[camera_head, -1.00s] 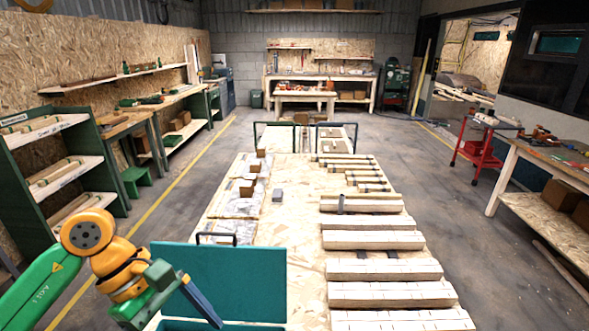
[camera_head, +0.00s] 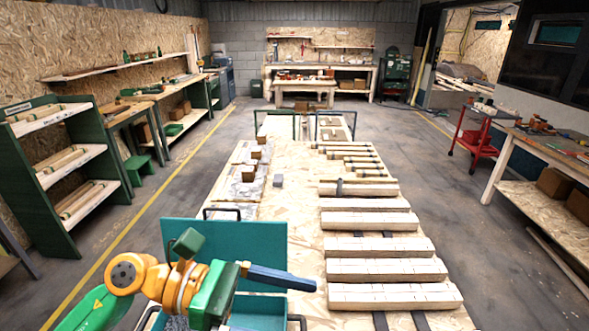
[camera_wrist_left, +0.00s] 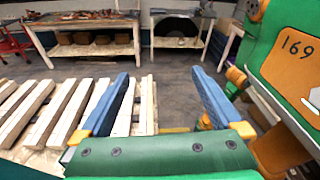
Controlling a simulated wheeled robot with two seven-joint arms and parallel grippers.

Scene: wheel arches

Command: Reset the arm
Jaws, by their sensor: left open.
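My left arm comes in from the lower left in the head view. My left gripper (camera_head: 296,281) is held over the near end of the long worktable, in front of the upright teal panel (camera_head: 226,246), with its blue fingers pointing right. In the left wrist view my left gripper (camera_wrist_left: 160,76) has its two blue fingers spread wide with nothing between them. The tips are clear of the wooden beams, which lie beyond and to the left. My right gripper is in neither view.
Several pale wooden beams (camera_head: 387,271) lie across the worktable's right half. Brown blocks (camera_head: 249,174) stand on its left half. A shelf rack (camera_head: 66,161) is at the left. A red cart (camera_head: 473,140) stands at the right. Floor aisles beside the table are clear.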

